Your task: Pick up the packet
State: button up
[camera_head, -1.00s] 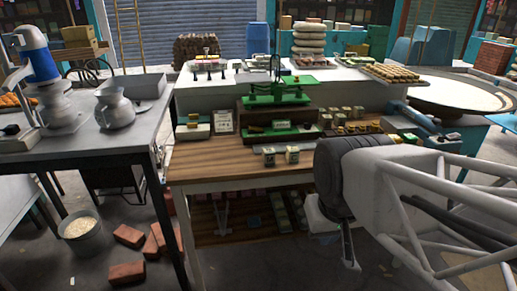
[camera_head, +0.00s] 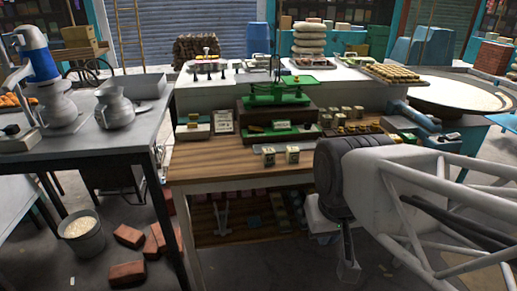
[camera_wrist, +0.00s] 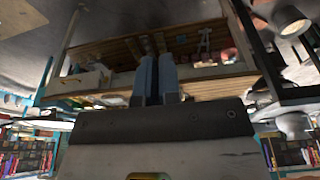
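Two small light packets with dark markings stand side by side near the front edge of the wooden table: a left packet (camera_head: 268,156) and a right packet (camera_head: 292,154). Both look upright and untouched in the head view. My gripper (camera_head: 348,271) hangs below tabletop height, in front of the table and to the right of the packets. In the wrist view, its two blue-grey fingers (camera_wrist: 157,72) lie close together, with nothing clearly held. Whether they fully meet is unclear. I cannot make out the two packets surely in the wrist view.
A green scale (camera_head: 278,95) stands behind the packets, with more small packets to its right. The wooden table (camera_head: 215,172) has a loaded lower shelf (camera_head: 240,222). A bucket (camera_head: 82,235) and bricks (camera_head: 128,236) lie on the floor at left. The tabletop left of the packets is clear.

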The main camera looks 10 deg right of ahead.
jog(key=o, duration=1.3)
jog(key=t, duration=0.8)
send_near(270, 155)
jog(key=s+d+r, duration=0.1)
jog(key=s+r, duration=0.4)
jog(key=s, duration=0.8)
jog(key=shift+w+f+n+t+y, duration=0.25)
jog(key=shift+w+f+t, duration=1)
jog(key=shift+w+f, duration=1)
jog(key=shift+w+f+n+t+y, duration=0.15)
jog(key=shift+w+f+t+y, duration=0.2)
jog(key=shift+w+f+t, duration=1.8)
jog(key=shift+w+f+n+t+y, duration=0.25)
jog(key=shift+w+f, duration=0.85)
jog(key=shift+w, duration=2.3)
jog(key=shift+w, duration=0.1)
jog(key=shift+w+a, duration=0.15)
jog(key=shift+w, duration=1)
jog(key=shift+w, duration=0.1)
